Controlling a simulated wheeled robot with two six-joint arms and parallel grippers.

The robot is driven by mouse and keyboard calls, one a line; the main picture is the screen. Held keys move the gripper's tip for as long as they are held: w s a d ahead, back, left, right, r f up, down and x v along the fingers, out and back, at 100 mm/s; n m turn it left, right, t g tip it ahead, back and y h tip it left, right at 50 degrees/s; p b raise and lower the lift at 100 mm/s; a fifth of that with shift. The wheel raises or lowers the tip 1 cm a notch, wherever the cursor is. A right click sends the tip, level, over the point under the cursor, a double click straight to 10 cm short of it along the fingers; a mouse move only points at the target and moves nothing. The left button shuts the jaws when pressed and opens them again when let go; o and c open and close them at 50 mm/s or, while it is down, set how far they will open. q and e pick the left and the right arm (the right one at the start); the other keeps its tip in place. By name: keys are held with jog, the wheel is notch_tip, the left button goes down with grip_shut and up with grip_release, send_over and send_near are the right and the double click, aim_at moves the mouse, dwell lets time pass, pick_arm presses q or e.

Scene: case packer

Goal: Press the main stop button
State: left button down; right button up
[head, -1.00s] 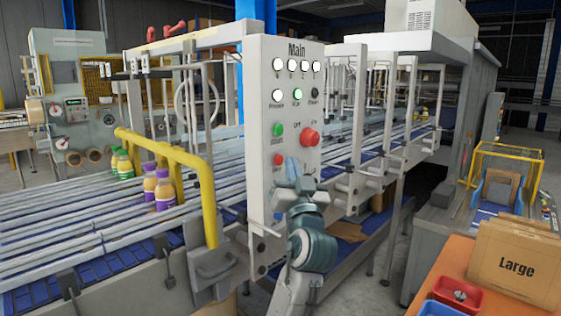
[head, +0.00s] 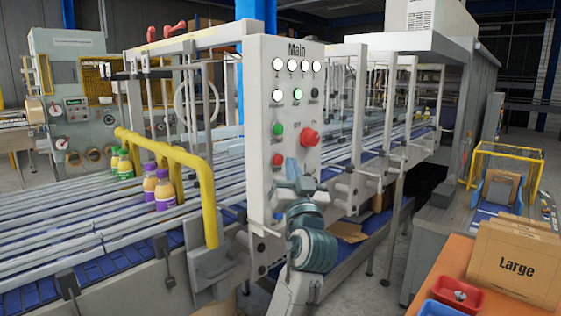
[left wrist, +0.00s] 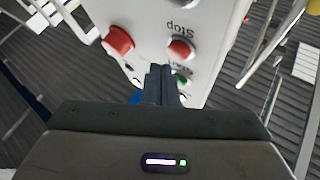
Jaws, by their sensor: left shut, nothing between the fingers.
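The white panel marked Main (head: 262,95) stands upright by the conveyor. The red stop button (head: 278,160) is low on its left side, under the green start button (head: 278,129). A larger red knob (head: 309,137) sits to the right. My left gripper (head: 291,167) is shut and empty in front of the lower panel, just right of and below the stop button. In the left wrist view the panel is upside down. The shut fingertips (left wrist: 161,72) point at it near the stop button (left wrist: 181,49), whose Stop label reads clearly. I cannot tell whether they touch the panel. My right gripper is out of view.
A yellow rail (head: 178,155) and the conveyor (head: 90,220) with several bottles lie left of the panel. An orange table (head: 460,262) with a Large carton (head: 515,262) and a red tray (head: 455,298) is at the lower right.

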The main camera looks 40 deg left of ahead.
pick_arm(q)
jog(key=shift+a, duration=0.2)
jog(key=shift+a, duration=0.25)
jog(key=shift+a+b, duration=0.45)
dwell(0.8)
jog(key=shift+d, duration=0.15)
dwell(0.3)
jog(key=shift+d, duration=0.75)
jog(key=shift+s+d+b, duration=0.2)
jog(key=shift+d+b, duration=0.6)
jog(key=shift+d, duration=1.7)
